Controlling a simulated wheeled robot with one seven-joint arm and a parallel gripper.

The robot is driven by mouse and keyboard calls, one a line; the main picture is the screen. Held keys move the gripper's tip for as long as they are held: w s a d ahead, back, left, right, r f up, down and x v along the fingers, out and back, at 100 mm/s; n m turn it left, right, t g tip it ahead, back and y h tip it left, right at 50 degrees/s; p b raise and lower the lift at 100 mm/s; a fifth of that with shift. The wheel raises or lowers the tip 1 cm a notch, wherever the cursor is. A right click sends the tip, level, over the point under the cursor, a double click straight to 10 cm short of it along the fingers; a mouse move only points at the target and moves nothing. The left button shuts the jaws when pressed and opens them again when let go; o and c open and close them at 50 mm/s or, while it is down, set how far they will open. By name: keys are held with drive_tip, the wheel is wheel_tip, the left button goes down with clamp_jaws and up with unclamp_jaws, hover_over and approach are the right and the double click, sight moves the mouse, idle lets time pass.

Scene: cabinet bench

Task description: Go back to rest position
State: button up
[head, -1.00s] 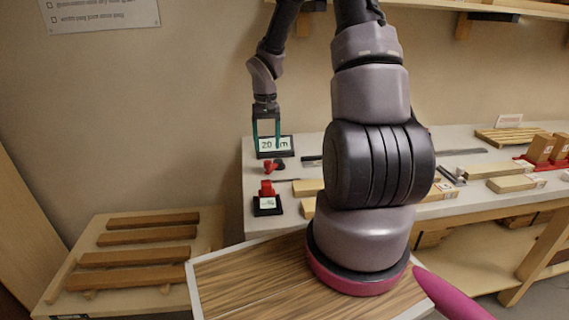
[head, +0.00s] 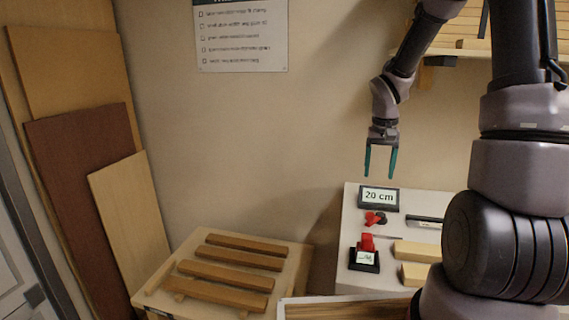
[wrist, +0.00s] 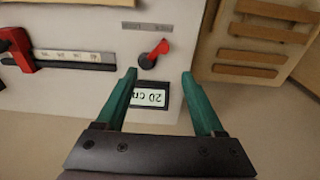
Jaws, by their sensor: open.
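My gripper (head: 380,162) hangs in the upper middle of the head view with its two green fingers pointing down. It is open and empty. It is above the bench's left end, over the dark display that reads 20 cm (head: 379,197), with a gap between them. In the wrist view my gripper (wrist: 160,100) shows its fingers apart, and the display (wrist: 149,95) appears between them, upside down. A red-handled knob (wrist: 152,55) lies just beyond it. My own arm covers the right side of the head view.
The bench (head: 352,225) carries a small red device on a dark base (head: 365,255) and wooden pieces (head: 415,250). A low table (head: 290,262) with wooden slats stands to its left. Boards (head: 85,160) lean on the left wall. A shelf (head: 460,55) is at the upper right.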

drive_tip(key=s+a+r+t+y, duration=0.1)
drive_tip(key=s+a+r+t, duration=0.1)
drive_tip(key=s+r, duration=0.8)
drive_tip(key=s+a+r+t+y, duration=0.1)
drive_tip(key=s+a+r+t, duration=0.2)
drive_tip(key=s+r, duration=0.7)
wheel_tip(320, 180, up, 2)
drive_tip(key=shift+r+m+t, duration=0.15)
drive_tip(key=shift+m+t, duration=0.25)
drive_tip(key=shift+t, duration=0.3)
